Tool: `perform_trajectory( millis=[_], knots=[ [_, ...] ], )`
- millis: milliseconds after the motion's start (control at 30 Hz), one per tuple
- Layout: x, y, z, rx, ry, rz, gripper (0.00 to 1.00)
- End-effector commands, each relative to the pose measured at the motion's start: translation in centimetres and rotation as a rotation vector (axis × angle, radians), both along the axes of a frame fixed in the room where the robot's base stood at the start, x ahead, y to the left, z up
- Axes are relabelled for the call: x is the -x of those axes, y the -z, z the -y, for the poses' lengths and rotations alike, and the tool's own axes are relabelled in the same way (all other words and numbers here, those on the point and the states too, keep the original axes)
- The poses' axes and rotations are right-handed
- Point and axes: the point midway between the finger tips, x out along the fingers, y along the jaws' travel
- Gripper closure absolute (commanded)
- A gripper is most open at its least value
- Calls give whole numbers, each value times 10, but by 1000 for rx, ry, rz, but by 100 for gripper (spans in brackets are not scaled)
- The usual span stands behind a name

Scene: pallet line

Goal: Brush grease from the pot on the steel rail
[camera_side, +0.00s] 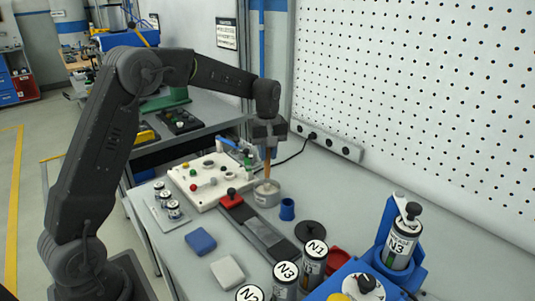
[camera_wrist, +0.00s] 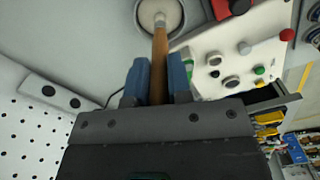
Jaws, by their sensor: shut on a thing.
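My gripper (camera_side: 268,146) is shut on the wooden handle of a brush (camera_side: 267,162) and holds it upright. Its blue fingers (camera_wrist: 157,82) press the brush handle (camera_wrist: 160,62) from both sides in the wrist view. The pot rim also shows at the top of the wrist view (camera_wrist: 178,14). The steel rail (camera_side: 262,233) lies on the bench just in front of the pot, with a red knobbed clamp (camera_side: 230,200) at its far end.
A white panel with knobs (camera_side: 205,180) stands left of the pot. A blue cup (camera_side: 287,210) and black lid (camera_side: 310,231) are to its right. Pegboard (camera_side: 420,110) stands behind.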

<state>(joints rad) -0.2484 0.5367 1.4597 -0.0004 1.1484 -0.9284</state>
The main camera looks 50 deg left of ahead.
Motion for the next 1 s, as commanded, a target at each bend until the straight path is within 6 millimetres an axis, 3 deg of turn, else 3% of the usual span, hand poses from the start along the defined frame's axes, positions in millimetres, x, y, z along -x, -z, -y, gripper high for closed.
perform_trajectory(
  millis=[700,1000],
  knots=[
    [-1,-57,0,-1,0,5,100],
    [0,-65,0,0,0,3,100]
  ],
)
